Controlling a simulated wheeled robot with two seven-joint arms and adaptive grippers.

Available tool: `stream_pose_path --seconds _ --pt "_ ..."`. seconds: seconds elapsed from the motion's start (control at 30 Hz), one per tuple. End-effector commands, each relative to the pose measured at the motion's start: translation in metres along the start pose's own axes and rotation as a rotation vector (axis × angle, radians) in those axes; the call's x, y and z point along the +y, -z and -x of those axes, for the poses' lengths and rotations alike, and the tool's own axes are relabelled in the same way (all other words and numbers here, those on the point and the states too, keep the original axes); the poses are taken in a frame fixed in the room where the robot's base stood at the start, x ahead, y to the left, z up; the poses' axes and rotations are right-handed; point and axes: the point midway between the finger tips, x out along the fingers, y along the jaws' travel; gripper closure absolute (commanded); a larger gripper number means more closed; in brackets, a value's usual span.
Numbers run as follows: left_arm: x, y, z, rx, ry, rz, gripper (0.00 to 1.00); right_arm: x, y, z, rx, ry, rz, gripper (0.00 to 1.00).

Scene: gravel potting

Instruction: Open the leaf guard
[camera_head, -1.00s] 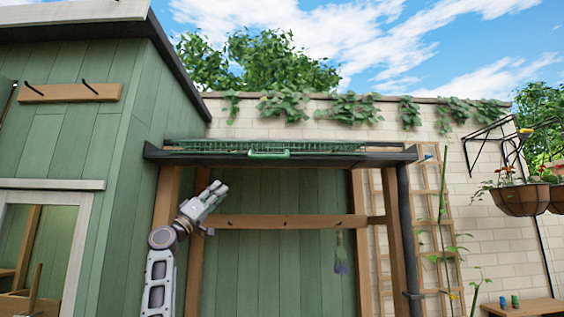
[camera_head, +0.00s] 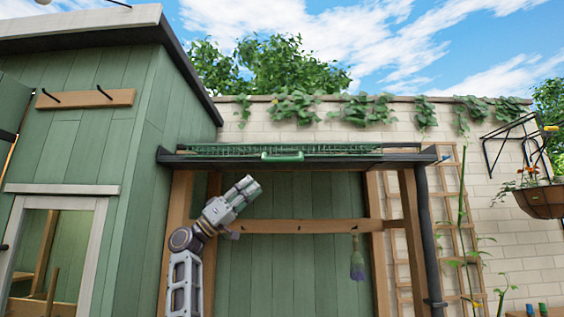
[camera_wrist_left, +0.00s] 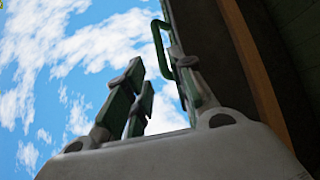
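The leaf guard (camera_head: 215,150) is a long green mesh lying along the gutter at the front of a small roof. Its green handle (camera_head: 283,157) hangs on the front edge, near the middle. The left wrist view also shows the handle (camera_wrist_left: 158,48), beyond and between the fingers. My left gripper (camera_head: 248,187) is below and left of the handle, tilted up to the right, and apart from it. Its fingers (camera_wrist_left: 158,88) look spread with nothing between them. My right gripper is out of view.
The dark gutter edge (camera_head: 345,162) runs above my left gripper. Wooden posts and a crossbar (camera_head: 310,226) with a hanging brush (camera_head: 357,262) stand below it. A downpipe (camera_head: 427,225) and trellis are at right. A flower basket (camera_head: 541,200) hangs farther right.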

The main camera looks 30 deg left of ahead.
Motion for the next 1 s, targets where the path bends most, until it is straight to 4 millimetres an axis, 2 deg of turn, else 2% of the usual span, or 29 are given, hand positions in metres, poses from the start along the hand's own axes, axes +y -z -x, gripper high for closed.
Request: stream_pose_path --seconds 0.27,0.43,0.63,1.0 --pt "0.000 0.000 -0.004 0.001 0.001 0.001 0.75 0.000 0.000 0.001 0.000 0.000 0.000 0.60" --pt "0.000 0.001 -0.015 0.001 0.000 0.002 0.75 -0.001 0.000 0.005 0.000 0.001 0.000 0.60" --pt "0.000 0.001 -0.038 0.001 0.000 0.002 0.75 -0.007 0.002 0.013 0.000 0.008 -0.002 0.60" --pt "0.000 0.001 -0.087 0.001 0.000 0.002 0.75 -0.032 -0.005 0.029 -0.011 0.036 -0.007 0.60"
